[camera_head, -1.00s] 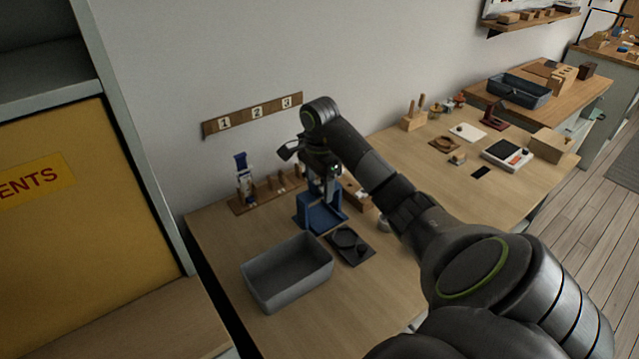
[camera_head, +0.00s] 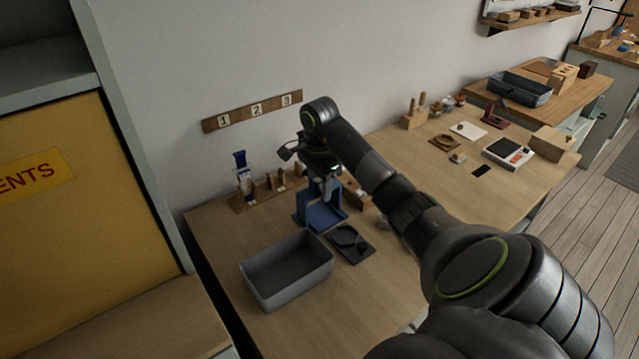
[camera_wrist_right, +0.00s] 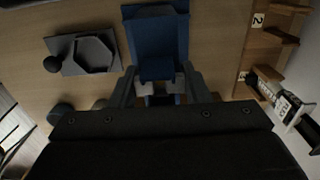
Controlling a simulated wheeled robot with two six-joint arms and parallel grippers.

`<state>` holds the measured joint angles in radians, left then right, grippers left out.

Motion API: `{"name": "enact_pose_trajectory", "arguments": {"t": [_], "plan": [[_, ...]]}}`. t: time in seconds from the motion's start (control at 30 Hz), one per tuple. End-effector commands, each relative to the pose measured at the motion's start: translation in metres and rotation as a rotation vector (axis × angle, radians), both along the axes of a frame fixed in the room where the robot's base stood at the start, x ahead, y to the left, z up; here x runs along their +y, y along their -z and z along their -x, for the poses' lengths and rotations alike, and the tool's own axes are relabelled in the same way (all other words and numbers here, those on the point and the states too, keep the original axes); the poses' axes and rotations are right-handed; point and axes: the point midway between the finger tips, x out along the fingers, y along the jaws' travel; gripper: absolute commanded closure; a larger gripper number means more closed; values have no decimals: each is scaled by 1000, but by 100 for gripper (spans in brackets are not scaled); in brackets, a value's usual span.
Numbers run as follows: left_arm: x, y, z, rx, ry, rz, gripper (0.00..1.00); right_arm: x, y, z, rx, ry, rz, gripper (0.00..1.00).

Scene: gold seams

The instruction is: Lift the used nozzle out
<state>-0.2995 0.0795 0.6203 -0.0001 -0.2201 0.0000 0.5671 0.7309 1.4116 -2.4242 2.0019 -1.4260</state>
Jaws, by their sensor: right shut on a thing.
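My right gripper (camera_head: 325,186) is over the blue stand (camera_head: 322,216) at the back of the near bench. In the right wrist view my gripper (camera_wrist_right: 160,86) is shut on a small pale grey piece between its fingertips, which I take to be the used nozzle (camera_wrist_right: 160,89). Most of that piece is hidden by the fingers and wrist. The blue stand (camera_wrist_right: 155,38) lies right beyond the fingertips; I cannot tell whether the piece is still seated in it. My left gripper is not in view.
A grey open bin (camera_head: 287,268) stands in front of the stand. A dark plate with a hexagonal dish (camera_head: 350,243) lies beside it. A wooden rack (camera_head: 268,190) and a blue-and-white upright tool (camera_head: 242,172) stand to the left along the wall. Bench space in front is clear.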

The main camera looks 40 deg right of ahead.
Motion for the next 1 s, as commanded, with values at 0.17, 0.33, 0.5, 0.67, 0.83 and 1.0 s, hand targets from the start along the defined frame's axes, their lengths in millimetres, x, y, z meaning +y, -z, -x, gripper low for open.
{"name": "enact_pose_trajectory", "arguments": {"t": [0.17, 0.33, 0.5, 0.67, 0.83, 1.0], "plan": [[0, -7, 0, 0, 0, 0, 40, 0, -8, 0, -1, 0, 0, 70], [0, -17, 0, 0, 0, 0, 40, 0, -19, 0, -1, 0, 0, 70], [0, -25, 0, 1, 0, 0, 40, 0, -29, 0, 0, 0, 0, 70], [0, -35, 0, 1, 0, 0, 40, 0, -39, 0, 0, 0, 0, 70], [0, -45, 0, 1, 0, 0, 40, 0, -50, 0, 0, 0, 0, 70], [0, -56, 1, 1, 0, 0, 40, 0, -60, 0, 0, 0, 0, 70]]}}
